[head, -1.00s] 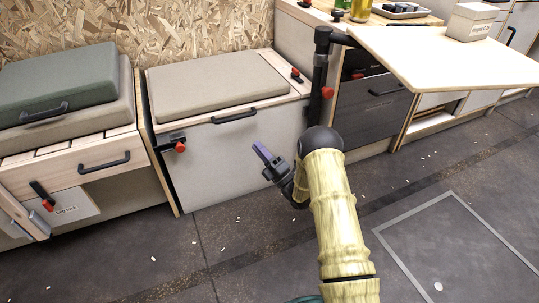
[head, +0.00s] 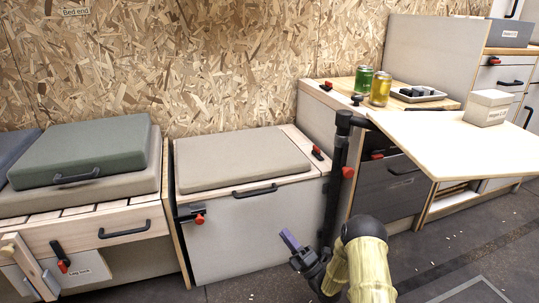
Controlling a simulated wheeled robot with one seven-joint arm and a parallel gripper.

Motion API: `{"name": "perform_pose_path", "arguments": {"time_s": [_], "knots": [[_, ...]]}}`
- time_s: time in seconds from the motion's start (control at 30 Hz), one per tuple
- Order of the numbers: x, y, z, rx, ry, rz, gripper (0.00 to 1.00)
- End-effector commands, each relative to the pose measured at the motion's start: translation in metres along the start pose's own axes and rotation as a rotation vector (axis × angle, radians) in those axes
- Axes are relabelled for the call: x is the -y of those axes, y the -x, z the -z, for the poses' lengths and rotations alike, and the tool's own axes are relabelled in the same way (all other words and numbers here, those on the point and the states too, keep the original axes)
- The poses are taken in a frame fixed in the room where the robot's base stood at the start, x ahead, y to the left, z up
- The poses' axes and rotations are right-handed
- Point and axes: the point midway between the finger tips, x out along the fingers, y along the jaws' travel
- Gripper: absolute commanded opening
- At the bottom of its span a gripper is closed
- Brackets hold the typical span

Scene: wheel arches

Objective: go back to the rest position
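My gripper (head: 292,243) is at the lower middle of the head view, at the end of my yellow-sleeved arm. It is in the air in front of the cushioned box (head: 250,232) with the white front. A purple, finger-like part shows at its tip. From this angle I cannot tell whether the fingers are apart or together, or whether the purple part belongs to the gripper.
A swing-out table (head: 430,140) on a black post juts out at right, with a small labelled box (head: 488,108) on it. Two jars (head: 380,89) and a tray (head: 416,94) stand behind. Cushioned drawers (head: 110,226) are at left. Some floor is clear at lower right.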

Motion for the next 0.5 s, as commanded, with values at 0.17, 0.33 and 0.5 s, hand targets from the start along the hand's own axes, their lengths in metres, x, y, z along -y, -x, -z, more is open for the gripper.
{"name": "perform_pose_path", "arguments": {"time_s": [0.17, 0.33, 0.5], "knots": [[-0.020, -0.036, -0.011, -0.008, -0.069, 0.134, 0.21], [-0.044, -0.073, -0.029, 0.044, -0.209, 0.374, 0.21], [-0.074, -0.092, -0.047, 0.173, -0.365, 0.606, 0.21]]}}
